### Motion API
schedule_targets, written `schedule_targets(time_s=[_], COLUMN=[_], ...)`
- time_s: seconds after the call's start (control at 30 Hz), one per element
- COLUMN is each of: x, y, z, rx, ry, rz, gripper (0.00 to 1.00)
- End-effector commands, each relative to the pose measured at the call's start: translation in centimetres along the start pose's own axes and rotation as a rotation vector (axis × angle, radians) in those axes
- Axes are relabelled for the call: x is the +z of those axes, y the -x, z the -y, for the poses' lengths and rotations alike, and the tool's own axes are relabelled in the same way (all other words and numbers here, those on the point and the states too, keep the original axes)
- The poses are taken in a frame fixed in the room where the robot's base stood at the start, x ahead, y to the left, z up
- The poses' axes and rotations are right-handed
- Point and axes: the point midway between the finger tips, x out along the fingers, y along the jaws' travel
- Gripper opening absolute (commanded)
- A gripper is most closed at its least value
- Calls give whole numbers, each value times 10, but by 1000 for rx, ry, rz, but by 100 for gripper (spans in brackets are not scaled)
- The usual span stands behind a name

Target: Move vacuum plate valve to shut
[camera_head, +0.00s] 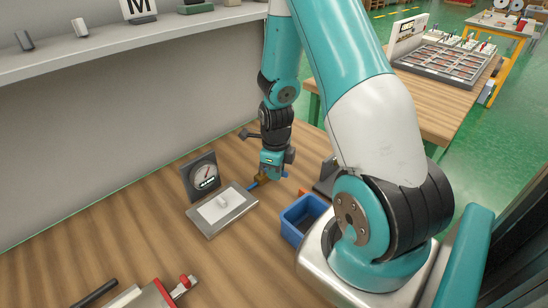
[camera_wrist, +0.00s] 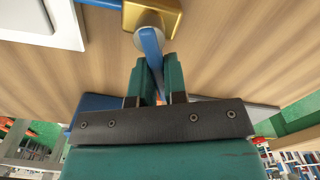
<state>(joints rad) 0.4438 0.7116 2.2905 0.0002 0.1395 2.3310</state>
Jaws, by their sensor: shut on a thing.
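The vacuum plate (camera_head: 239,208) is a grey metal plate with a pale inset, lying on the wooden bench. Its valve has a brass body (camera_wrist: 165,20) with a blue lever (camera_wrist: 151,42); a blue tube (camera_wrist: 100,3) enters from the left in the wrist view. The lever points from the body towards my gripper, roughly across the tube. My gripper (camera_wrist: 154,68) is shut on the lever, its two green fingers on either side of it. In the head view my gripper (camera_head: 272,176) is low over the bench at the plate's right and hides most of the valve.
A dial gauge (camera_head: 202,174) stands behind the plate. A blue bin (camera_head: 290,233) is close to the right of the plate, near my arm. A red-handled tool (camera_head: 184,284) lies at the front. A grey shelf (camera_head: 110,50) runs above the bench. Bare bench lies left of the plate.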

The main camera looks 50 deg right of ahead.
Motion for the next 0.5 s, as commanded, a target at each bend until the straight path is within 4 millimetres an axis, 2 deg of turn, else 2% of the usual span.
schedule_targets(time_s=[0.1, 0.4, 0.5], x=[0, 0, 1], y=[0, 0, 0], z=[-5, -6, -9], rx=[3, 3, 3], ry=[-94, -117, -193], rz=[-1, -1, -1], gripper=[0, 0, 0])
